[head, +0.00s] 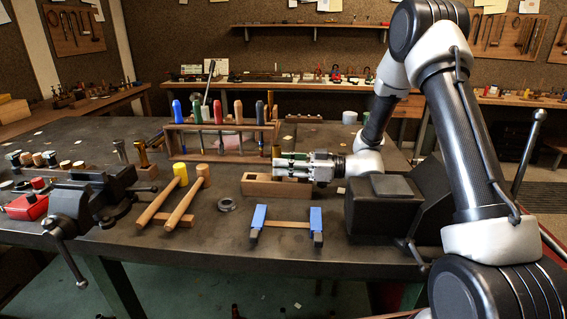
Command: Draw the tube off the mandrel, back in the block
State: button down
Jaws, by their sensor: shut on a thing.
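My gripper (287,166) reaches in from the right, its fingers pointing left over a slotted wooden block (262,187). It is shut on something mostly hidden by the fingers. A small upright brass piece (276,151) shows just above the fingers and looks like the top of the tube. I cannot tell whether a mandrel is inside it. On the left, a brass upright piece (142,153) and a greyer one (120,150) stand by a small wooden block (146,172). I cannot tell which is a mandrel.
A rack of coloured-handled tools (215,142) stands behind. A bench vise (88,195) is at the left. Two mallets (183,205), a grey ring (226,204) and a blue-jawed clamp (286,223) lie in front. A dark box (383,208) is right of the block.

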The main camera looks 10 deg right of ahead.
jog(key=c, duration=1.2)
grip_release()
jog(key=shift+d, duration=0.1)
jog(key=d, duration=0.4)
jog(key=s+d, duration=0.1)
jog(key=d, duration=0.2)
jog(key=s+d, duration=0.1)
jog(key=d, duration=0.3)
jog(key=shift+s+d+f, duration=0.15)
jog(key=shift+s+d, duration=0.05)
jog(key=shift+d, duration=0.1)
